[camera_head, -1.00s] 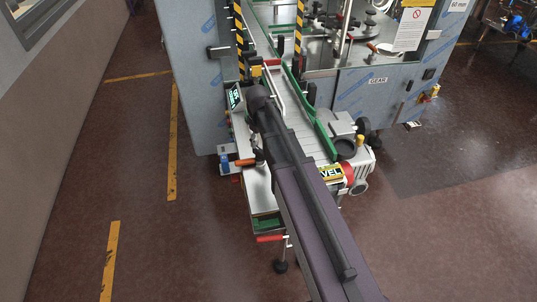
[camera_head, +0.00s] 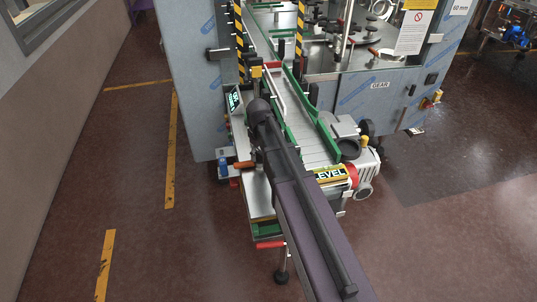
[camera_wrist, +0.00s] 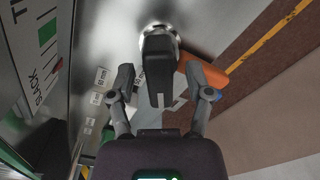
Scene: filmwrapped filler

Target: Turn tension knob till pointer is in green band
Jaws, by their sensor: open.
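In the wrist view my gripper (camera_wrist: 163,88) is open, with its two dark fingers spread. A black bar-shaped knob (camera_wrist: 158,62) on a round silver collar (camera_wrist: 158,36) shows between and just beyond the fingers; I cannot tell if either finger touches it. At the left, a pale scale panel (camera_wrist: 38,50) seen edge-on carries a green band (camera_wrist: 47,31) and the word SLACK. I cannot make out the pointer's place for certain. In the head view my own arm hides the knob and most of the gripper.
An orange handle (camera_wrist: 206,73) lies close to the right finger, and it also shows in the head view (camera_head: 243,165). The conveyor (camera_head: 312,145) with green rails runs back to the grey machine cabinet (camera_head: 385,95). Open floor (camera_head: 130,210) lies to the left.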

